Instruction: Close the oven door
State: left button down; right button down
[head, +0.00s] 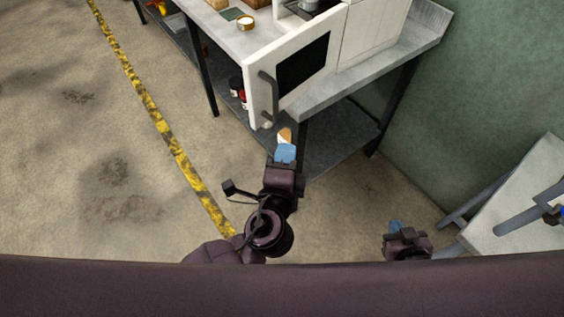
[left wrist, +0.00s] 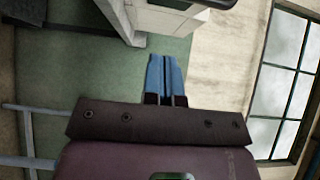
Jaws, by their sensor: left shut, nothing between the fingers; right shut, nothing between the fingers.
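The white oven door (head: 293,75) stands open in the head view, swung out toward me over the table's front edge. It has a dark window and a grey curved handle (head: 270,99) near its left edge. My left gripper (head: 285,152) is shut and empty, below the door and apart from the handle. Its blue fingers also show together in the left wrist view (left wrist: 166,75). My right gripper (head: 396,226) is shut and empty, low at the right, far from the door.
The oven stands on a grey metal table (head: 410,40) with a lower shelf (head: 335,150). A round tin (head: 246,22) and a green mat sit on the tabletop. Bottles stand on the shelf. A green wall (head: 490,85) is at the right. Floor at the left is clear.

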pick_arm(q)
jog(key=w+a+p, duration=0.1)
jog(key=w, duration=0.7)
jog(key=shift+a, duration=0.2)
jog(key=shift+w+a, duration=0.1)
